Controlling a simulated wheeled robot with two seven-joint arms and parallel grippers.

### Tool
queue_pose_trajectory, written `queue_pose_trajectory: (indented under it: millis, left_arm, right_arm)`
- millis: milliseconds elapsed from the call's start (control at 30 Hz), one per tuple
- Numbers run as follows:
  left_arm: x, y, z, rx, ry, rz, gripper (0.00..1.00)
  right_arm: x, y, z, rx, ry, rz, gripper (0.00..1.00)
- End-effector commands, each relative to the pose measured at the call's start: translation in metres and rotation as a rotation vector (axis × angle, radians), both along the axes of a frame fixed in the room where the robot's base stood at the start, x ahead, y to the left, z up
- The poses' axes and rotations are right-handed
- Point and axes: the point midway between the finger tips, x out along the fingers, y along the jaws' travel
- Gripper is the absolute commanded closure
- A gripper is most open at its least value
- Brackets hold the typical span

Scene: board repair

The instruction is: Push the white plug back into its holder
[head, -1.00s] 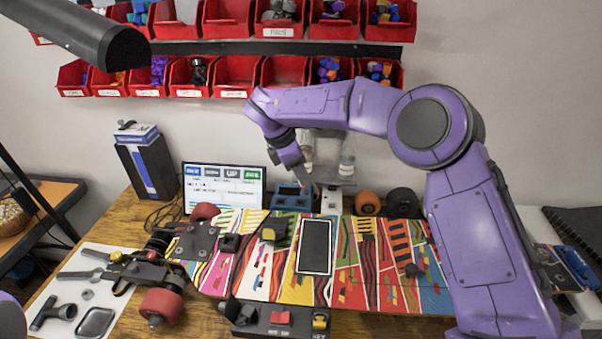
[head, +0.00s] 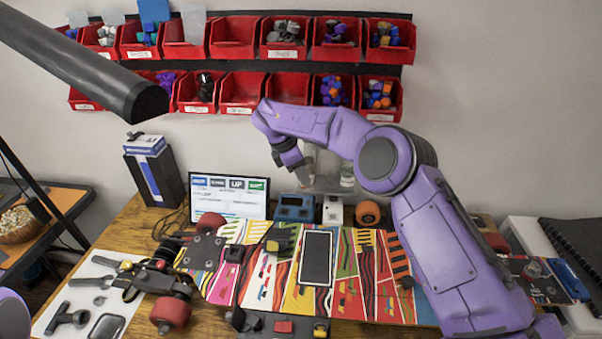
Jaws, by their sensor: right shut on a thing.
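My right gripper (head: 299,170) hangs from the purple arm at the back of the bench, above a blue block-like device (head: 294,208). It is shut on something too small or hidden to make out. A small white upright unit (head: 332,210) stands just right of the blue device. I cannot tell which of these is the holder, and I cannot clearly see the white plug. The gripper's tips appear above the blue device, apart from it. My left gripper is out of view.
A painted skateboard deck (head: 375,285) fills the bench front, with a red-wheeled truck (head: 171,312) at left. A screen (head: 228,196) and blue-black box (head: 153,172) stand behind. Red bins (head: 241,91) hang on the wall. An orange wheel (head: 368,213) stands right of the white unit.

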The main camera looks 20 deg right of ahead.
Motion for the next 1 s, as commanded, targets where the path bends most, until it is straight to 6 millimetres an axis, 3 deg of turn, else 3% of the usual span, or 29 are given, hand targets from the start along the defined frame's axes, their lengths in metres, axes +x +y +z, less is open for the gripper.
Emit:
queue_pose_trajectory:
  millis: [1000]
  left_arm:
    - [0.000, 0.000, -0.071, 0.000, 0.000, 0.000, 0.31]
  right_arm:
    - [-0.001, 0.001, -0.076, 0.001, 0.001, 0.000, 1.00]
